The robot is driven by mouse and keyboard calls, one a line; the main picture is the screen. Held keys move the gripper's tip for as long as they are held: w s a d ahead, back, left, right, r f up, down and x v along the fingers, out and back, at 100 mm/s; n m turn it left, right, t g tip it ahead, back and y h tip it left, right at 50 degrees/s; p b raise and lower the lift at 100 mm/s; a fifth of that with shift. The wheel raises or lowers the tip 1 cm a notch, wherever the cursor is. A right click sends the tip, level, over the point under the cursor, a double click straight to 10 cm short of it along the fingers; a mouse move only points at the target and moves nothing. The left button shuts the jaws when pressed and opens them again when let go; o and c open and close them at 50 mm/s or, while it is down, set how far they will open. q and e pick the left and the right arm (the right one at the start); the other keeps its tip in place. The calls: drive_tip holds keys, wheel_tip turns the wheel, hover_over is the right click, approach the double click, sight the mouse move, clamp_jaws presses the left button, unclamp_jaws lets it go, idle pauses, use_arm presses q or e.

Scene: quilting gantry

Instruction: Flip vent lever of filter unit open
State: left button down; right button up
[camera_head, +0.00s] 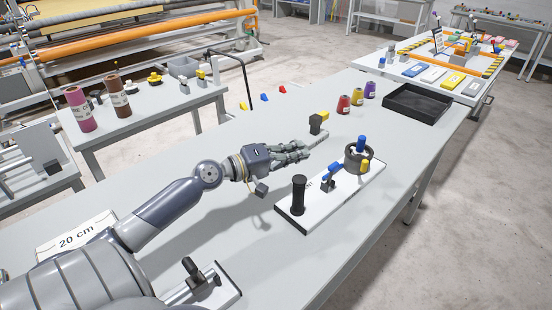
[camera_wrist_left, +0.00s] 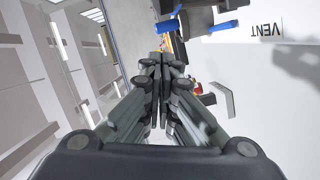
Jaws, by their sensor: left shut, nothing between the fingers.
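The filter unit is a white base plate (camera_head: 292,218) on the grey table, carrying a black upright cylinder (camera_head: 298,195), a small lever with a blue grip (camera_head: 331,168) and a dark round fitting (camera_head: 356,158) with a blue knob and a yellow part. The blue grip slants upward from its grey bracket. In the left wrist view, a blue grip (camera_wrist_left: 224,26) shows near the printed VENT label (camera_wrist_left: 265,29). My left gripper (camera_head: 306,152) is shut and empty, its fingers pointing right, above and behind the plate and apart from the lever. My right gripper is out of view.
A dark block with a yellow top (camera_head: 318,122) stands just beyond my left fingers. Red, yellow and purple cones (camera_head: 357,97) and a black tray (camera_head: 418,103) are farther back. A 20 cm sign (camera_head: 75,238) lies left.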

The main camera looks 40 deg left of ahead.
use_arm(q)
drive_tip(key=shift+a+b+v, duration=0.1)
drive_tip(key=shift+b+v, duration=0.25)
drive_tip(key=shift+v, duration=1.15)
drive_tip(key=shift+a+b+v, duration=0.15)
drive_tip(key=shift+b+v, duration=0.2)
drive_tip(key=shift+v, duration=1.1)
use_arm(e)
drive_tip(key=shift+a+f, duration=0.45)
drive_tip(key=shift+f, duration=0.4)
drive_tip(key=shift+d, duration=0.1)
